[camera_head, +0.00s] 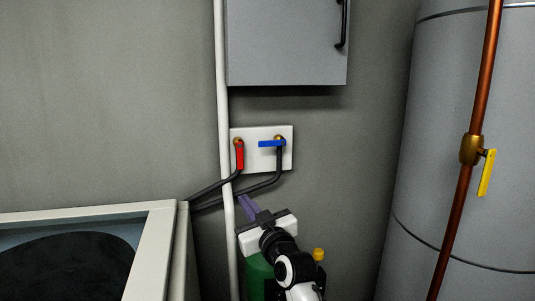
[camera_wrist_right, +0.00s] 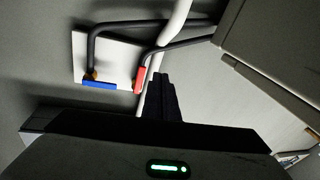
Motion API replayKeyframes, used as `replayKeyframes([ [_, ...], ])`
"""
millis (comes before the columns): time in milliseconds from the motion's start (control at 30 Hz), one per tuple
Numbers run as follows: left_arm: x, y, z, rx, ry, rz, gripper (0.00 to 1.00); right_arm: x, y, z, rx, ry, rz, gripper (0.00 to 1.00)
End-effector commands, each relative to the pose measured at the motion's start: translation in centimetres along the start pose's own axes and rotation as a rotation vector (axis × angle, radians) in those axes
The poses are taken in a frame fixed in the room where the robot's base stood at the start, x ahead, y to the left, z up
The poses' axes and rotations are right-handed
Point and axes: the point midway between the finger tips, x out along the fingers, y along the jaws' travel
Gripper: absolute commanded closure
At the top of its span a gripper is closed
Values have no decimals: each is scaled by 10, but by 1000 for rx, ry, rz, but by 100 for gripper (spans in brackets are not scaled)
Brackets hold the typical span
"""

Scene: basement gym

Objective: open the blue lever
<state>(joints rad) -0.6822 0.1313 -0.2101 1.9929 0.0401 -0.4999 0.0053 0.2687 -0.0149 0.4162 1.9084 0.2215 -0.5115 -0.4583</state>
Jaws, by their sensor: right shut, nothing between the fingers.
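The blue lever (camera_head: 271,143) lies horizontal on a white wall plate (camera_head: 262,164), pointing left from its brass pivot. In the right wrist view the blue lever (camera_wrist_right: 100,85) shows at the plate's edge. A red lever (camera_head: 240,156) hangs straight down to its left; it also shows in the right wrist view (camera_wrist_right: 139,80). My right gripper (camera_head: 246,203) is below the plate, shut and empty, apart from both levers. Its dark fingers (camera_wrist_right: 161,98) show in the right wrist view. My left gripper is not in view.
Dark pipes (camera_head: 262,186) run from the levers down left. A white vertical pipe (camera_head: 223,100) passes beside the plate. A grey cabinet (camera_head: 285,45) hangs above. A grey tank (camera_head: 455,90), copper pipe (camera_head: 483,75) and yellow lever (camera_head: 487,173) stand right. A light-framed box (camera_head: 80,214) is lower left.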

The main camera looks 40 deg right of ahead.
Motion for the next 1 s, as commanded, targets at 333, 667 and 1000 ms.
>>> replayKeyframes([
  [333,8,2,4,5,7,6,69,20,103,-114,105,223,209,100],
  [667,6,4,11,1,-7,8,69,20,107,-119,108,230,217,100],
  [1000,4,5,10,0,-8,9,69,50,115,-127,110,231,216,100],
])
